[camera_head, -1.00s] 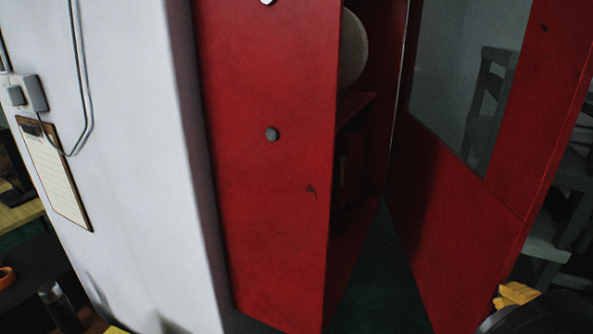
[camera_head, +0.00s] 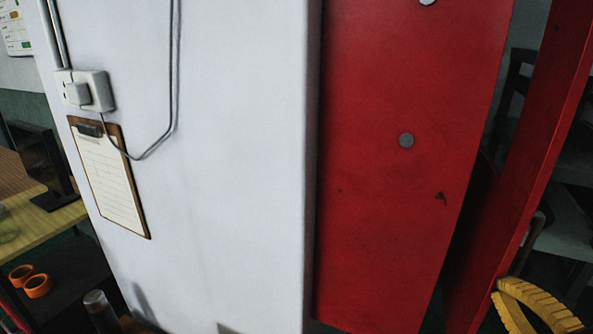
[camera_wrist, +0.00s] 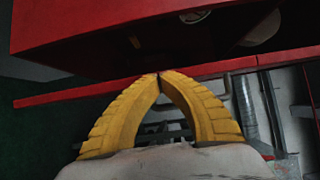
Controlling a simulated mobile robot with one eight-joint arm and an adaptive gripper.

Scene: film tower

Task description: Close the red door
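The red door (camera_head: 541,150) is at the right of the head view, seen nearly edge-on. It stands ajar from the red cabinet (camera_head: 405,210), with a dark gap between them. My gripper (camera_head: 496,290) is at the lower right, its yellow fingers by the door's lower outer edge. In the wrist view my gripper (camera_wrist: 159,75) has its fingertips together with nothing seen between them. The tips overlap the thin red door edge (camera_wrist: 75,95); I cannot tell if they touch it. The cabinet (camera_wrist: 100,30) fills the top of that view.
A white wall panel (camera_head: 230,150) with a socket (camera_head: 88,90) and clipboard (camera_head: 110,180) stands left of the cabinet.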

